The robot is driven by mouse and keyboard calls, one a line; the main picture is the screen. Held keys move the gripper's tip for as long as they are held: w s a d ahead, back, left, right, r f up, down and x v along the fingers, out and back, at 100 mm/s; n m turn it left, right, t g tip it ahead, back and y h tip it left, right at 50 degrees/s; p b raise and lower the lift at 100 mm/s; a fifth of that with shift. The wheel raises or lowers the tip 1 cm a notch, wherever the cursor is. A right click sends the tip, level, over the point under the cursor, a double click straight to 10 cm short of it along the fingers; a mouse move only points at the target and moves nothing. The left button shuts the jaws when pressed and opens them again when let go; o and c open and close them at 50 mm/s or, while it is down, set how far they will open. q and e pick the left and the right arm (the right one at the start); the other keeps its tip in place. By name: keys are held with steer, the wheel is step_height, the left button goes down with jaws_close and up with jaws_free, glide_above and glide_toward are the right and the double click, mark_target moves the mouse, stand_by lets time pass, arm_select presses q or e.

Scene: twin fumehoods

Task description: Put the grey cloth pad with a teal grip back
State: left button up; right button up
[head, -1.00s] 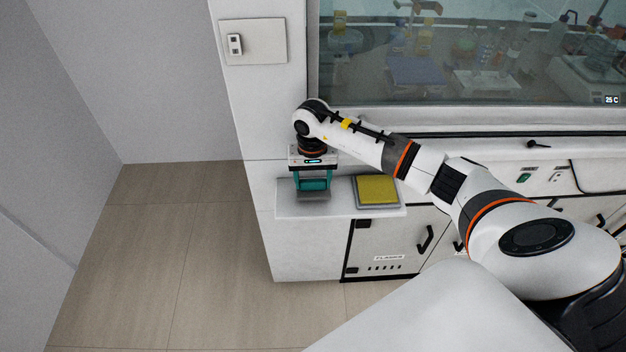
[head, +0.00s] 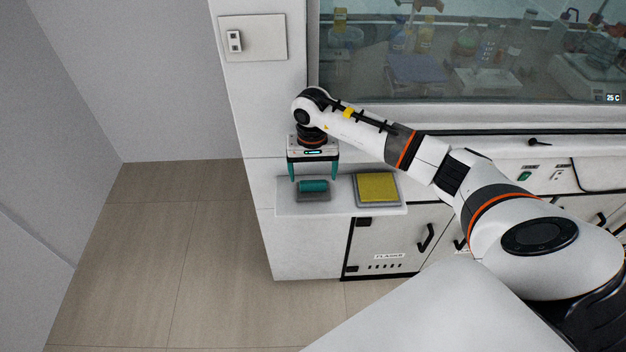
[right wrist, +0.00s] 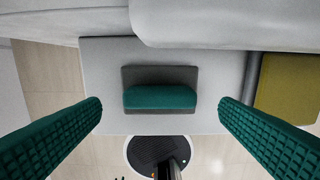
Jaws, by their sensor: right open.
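The grey cloth pad with a teal grip (head: 313,190) lies flat on the left part of a small light-grey shelf (head: 342,209). In the right wrist view the pad (right wrist: 160,75) shows its grey base with the teal grip (right wrist: 160,97) on top, centred between the fingers. My right gripper (head: 313,172) is open and empty above the pad. Its two teal ribbed fingers (right wrist: 160,117) are well apart, one to each side of the pad, and do not touch it. My left gripper is not in view.
A yellow pad in a grey tray (head: 399,202) sits on the shelf to the right of the cloth pad. The fumehood window (head: 460,60) with glassware behind it is at the upper right. A wall socket (head: 235,41) is at the upper left. The floor at left is clear.

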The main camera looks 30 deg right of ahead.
mark_target(312, 182)
step_height(312, 182, up, 9)
steer(key=b, duration=0.1)
steer(key=shift+f, duration=0.2)
steer(key=shift+a, duration=0.1)
